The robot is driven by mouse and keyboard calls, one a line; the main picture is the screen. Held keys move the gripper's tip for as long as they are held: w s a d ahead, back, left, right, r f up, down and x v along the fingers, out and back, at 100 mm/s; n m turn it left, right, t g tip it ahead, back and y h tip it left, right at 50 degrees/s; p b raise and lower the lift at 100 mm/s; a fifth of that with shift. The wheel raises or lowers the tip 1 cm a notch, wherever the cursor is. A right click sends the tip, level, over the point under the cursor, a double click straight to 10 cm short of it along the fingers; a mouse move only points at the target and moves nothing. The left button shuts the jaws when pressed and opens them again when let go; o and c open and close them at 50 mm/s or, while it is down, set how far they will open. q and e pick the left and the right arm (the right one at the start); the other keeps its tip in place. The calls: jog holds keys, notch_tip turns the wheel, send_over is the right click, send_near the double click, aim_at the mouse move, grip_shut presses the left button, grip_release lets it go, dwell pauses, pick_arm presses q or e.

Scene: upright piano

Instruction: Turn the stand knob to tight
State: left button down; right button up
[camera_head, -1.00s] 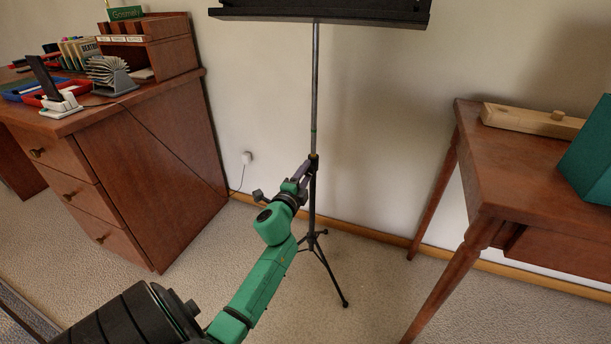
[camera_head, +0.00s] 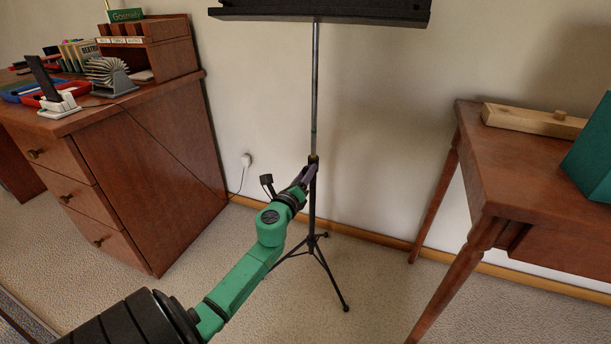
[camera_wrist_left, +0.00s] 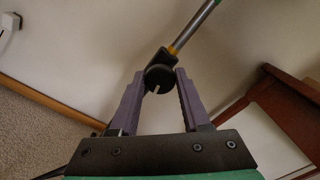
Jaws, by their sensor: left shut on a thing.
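The black music stand (camera_head: 312,205) stands upright on its tripod between the desk and the small table. Its grey upper tube (camera_head: 315,90) rises from a black collar to the dark tray (camera_head: 320,14). The stand knob (camera_wrist_left: 158,77) is a dark round knob with a pale line across its face, in the left wrist view. My left gripper (camera_head: 308,172) is at the collar, its two grey fingers (camera_wrist_left: 157,90) on either side of the knob and shut on it. In the head view the knob is hidden by the gripper. My right gripper is not in view.
A wooden desk (camera_head: 150,190) with several items on top stands at the left. A white wall is close behind the stand.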

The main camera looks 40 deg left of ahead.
pick_arm(q)
jog(key=shift+f+m, duration=0.1)
jog(key=shift+m, duration=1)
jog(key=shift+c, duration=1.9)
grip_release()
jog(key=b+v, duration=0.1)
jog(key=v, duration=1.3)
jog(key=shift+s+d+b, duration=0.2)
jog(key=shift+s+b, duration=0.1)
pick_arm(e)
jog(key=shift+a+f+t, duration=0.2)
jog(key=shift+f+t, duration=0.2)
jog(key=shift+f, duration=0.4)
